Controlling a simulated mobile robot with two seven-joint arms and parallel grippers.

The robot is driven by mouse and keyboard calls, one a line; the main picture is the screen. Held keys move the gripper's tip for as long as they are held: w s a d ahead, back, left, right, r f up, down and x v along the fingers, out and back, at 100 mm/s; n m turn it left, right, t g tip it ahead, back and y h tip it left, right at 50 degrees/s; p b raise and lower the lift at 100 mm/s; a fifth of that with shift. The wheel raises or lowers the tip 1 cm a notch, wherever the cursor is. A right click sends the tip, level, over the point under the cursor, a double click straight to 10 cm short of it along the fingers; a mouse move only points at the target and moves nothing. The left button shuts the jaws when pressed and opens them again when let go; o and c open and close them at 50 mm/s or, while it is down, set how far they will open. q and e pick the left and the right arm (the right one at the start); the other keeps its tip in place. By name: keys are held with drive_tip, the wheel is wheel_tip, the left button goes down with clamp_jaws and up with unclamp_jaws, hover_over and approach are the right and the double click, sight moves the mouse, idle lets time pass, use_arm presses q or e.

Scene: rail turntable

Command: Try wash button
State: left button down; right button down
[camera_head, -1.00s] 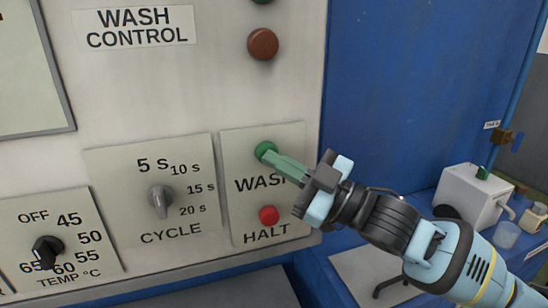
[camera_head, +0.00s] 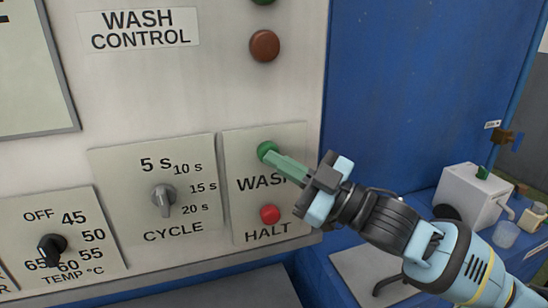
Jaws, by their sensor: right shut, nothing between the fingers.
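The green wash button (camera_head: 266,149) sits at the top of the wash/halt plate (camera_head: 236,210) on the wash control panel. My right gripper (camera_head: 275,157) is shut and empty. Its green fingertips are at the lower right edge of the button and appear to touch it; I cannot tell whether the button is pressed in. The gripper's fingers cover the end of the "WASH" label (camera_head: 258,184). The red halt button (camera_head: 270,214) is below, clear of the fingers. My left gripper does not show.
The cycle knob (camera_head: 163,199) and the temperature knob (camera_head: 51,247) are to the left. A brown lamp (camera_head: 264,46) is above. A blue wall (camera_head: 405,95) stands to the right, with a white box (camera_head: 468,195) and a clear cup (camera_head: 505,235) on the blue bench.

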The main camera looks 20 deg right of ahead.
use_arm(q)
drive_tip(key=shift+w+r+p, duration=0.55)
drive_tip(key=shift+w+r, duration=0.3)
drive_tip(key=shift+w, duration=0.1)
use_arm(e)
drive_tip(key=shift+s+d+f, duration=0.15)
drive_tip(key=shift+s+f, duration=0.05)
drive_tip(key=shift+s, duration=0.9)
drive_tip(key=shift+s+d+f, duration=0.1)
drive_tip(key=shift+s+f, duration=0.1)
drive_tip(key=shift+s, duration=0.9)
